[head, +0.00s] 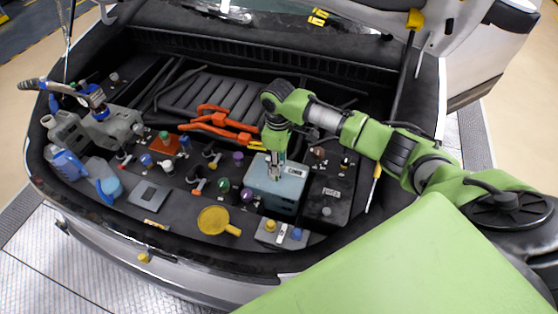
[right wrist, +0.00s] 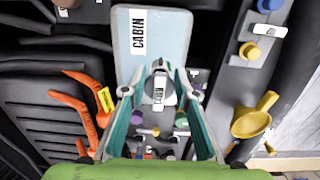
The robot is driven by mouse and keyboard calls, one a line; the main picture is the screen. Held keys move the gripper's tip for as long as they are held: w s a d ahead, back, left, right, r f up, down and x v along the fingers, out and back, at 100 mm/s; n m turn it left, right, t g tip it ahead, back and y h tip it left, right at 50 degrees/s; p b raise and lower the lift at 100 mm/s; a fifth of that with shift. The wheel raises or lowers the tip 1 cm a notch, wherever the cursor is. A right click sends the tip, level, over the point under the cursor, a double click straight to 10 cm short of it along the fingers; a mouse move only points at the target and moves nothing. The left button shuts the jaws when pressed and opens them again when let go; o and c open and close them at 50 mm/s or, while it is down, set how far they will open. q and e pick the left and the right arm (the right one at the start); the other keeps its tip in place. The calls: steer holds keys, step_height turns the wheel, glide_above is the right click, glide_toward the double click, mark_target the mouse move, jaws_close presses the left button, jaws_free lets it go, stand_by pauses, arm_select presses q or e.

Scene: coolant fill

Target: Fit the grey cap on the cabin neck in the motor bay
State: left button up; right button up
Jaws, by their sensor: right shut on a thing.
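The cabin tank is a pale blue-grey box marked CABIN (head: 290,186) in the middle right of the bay; it also shows in the right wrist view (right wrist: 172,28). My right gripper (head: 276,172) points down over the tank's left part. In the right wrist view my right gripper (right wrist: 160,78) is shut on the grey cap (right wrist: 160,92), which bears a white label between the fingers. The cabin neck is hidden under the cap and fingers. I cannot tell whether the cap touches or sits on it. My left gripper is not in view.
Orange cables (head: 220,125) lie behind and left of the tank. A yellow funnel (head: 213,220) lies in front-left. A grey block with yellow and blue caps (head: 281,233) is in front. Several coloured caps and blue bottles (head: 68,165) crowd the left side.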

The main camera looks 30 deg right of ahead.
steer(key=shift+p, duration=0.75)
stand_by(0.8)
steer(key=shift+f+b, duration=0.5)
steer(key=shift+f, duration=0.95)
steer(key=o, duration=1)
step_height(320, 180, up, 12)
steer(key=shift+r, duration=0.1)
steer(key=shift+o, duration=0.5)
